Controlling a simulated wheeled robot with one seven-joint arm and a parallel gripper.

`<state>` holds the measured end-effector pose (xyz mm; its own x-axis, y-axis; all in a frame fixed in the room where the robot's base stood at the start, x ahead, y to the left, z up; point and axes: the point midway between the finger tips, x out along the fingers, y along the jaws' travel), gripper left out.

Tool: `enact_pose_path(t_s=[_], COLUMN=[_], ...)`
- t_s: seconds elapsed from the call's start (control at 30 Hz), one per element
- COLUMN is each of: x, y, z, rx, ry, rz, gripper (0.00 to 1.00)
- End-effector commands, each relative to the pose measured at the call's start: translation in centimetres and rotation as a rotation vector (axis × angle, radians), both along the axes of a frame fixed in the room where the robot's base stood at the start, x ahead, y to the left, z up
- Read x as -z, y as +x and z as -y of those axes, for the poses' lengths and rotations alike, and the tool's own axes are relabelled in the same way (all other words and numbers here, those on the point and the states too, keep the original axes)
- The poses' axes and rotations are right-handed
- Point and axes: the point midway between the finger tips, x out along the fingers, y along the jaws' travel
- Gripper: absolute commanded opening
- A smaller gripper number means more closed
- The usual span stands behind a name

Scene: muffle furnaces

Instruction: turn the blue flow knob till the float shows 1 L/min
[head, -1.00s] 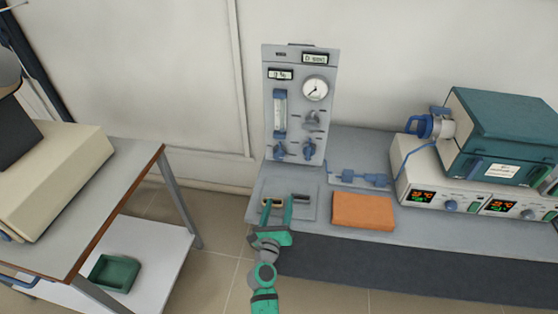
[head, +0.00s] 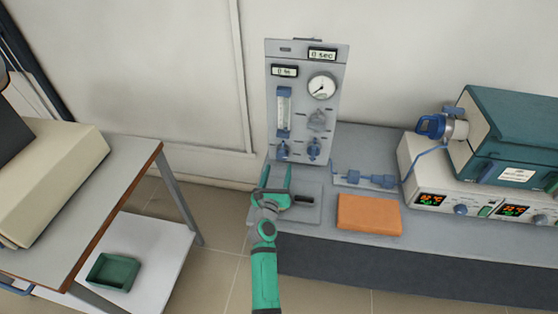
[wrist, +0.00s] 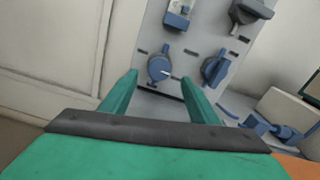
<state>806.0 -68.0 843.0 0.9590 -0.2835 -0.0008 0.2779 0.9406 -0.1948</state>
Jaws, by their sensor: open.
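The grey gas panel (head: 300,84) stands upright at the back of the bench. Its flow tube (head: 284,111) has blue ends; the float's reading is too small to tell. Two blue knobs sit low on the panel: the left one (head: 282,151) below the tube and another (head: 313,149) to its right. In the wrist view, the left blue knob (wrist: 160,69) is round with a white pointer mark, and the right one (wrist: 215,68) has a bar handle. My gripper (head: 276,170) is open and empty, below and in front of the left knob, which shows between its fingers, apart from them.
An orange block (head: 369,214) lies on the bench right of my gripper. Blue fittings (head: 364,180) lie behind it. A furnace unit with lit displays (head: 470,200) stands further right. A side table (head: 120,170) is at left, with floor between.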

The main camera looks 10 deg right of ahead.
Motion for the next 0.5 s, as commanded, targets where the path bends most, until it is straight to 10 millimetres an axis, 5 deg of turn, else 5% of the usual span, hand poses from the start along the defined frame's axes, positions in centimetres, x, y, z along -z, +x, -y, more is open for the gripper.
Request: enact_pose_path(t_s=[0.2,0.5], x=[-0.1,-0.1], y=[3.5,5.7], z=[0.7,1.1], rx=[-0.004,-0.007], ry=[0.001,-0.001], rz=[0.001,0.0], gripper=[0.55,0.55])
